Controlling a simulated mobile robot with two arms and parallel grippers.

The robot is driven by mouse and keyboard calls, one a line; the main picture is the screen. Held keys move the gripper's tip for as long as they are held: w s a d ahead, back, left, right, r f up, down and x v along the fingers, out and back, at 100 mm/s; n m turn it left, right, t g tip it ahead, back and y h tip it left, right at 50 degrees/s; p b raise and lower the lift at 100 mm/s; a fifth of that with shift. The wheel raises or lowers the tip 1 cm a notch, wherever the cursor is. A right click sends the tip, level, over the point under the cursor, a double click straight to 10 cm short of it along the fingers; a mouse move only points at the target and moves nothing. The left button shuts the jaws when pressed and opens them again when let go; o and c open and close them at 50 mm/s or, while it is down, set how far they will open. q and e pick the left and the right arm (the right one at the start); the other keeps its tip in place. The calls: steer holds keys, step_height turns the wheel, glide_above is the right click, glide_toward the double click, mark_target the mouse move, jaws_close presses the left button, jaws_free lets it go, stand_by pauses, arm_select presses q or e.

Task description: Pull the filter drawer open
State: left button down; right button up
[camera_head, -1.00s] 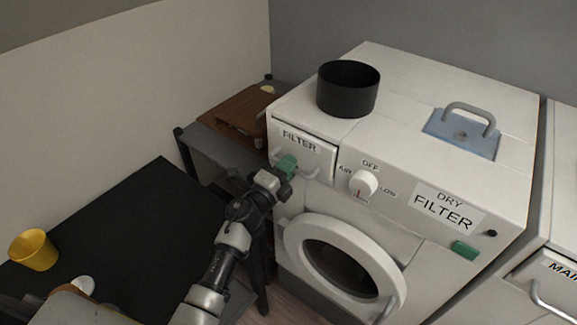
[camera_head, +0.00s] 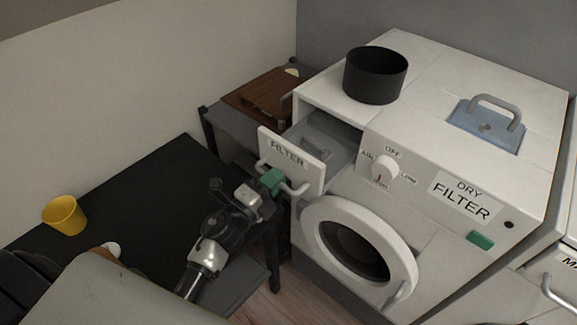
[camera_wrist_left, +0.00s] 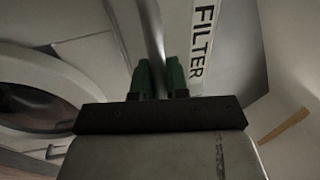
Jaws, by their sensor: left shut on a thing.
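The filter drawer (camera_head: 291,160) is a white drawer front with a FILTER label and a grey bar handle, at the upper left of the white dryer (camera_head: 440,150). It stands well out from the machine, and its inside shows behind the front. My left gripper (camera_head: 272,180) has green fingertips and is shut on the drawer handle. In the left wrist view the green fingers (camera_wrist_left: 159,78) close on both sides of the grey handle (camera_wrist_left: 154,30), beside the FILTER label (camera_wrist_left: 202,42). My right gripper does not show.
A black pot (camera_head: 376,76) and a blue plate with a grey handle (camera_head: 486,122) are on the dryer top. The round door (camera_head: 358,248) is below the drawer. A black table (camera_head: 130,215) with a yellow cup (camera_head: 64,215) is at left. A brown wooden board (camera_head: 268,97) lies behind.

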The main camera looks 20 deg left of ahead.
arm_select(q)
steer(key=v, duration=0.2)
steer(key=shift+s+a+r, duration=0.1)
steer(key=shift+s+r, duration=0.05)
steer(key=shift+s, duration=0.25)
steer(key=c, duration=1.1)
jaws_free()
steer(key=shift+c, duration=0.2)
steer(key=b+v, duration=0.4)
steer(key=v, duration=0.6)
steer(key=shift+s, duration=0.35)
steer(key=shift+a, duration=0.1)
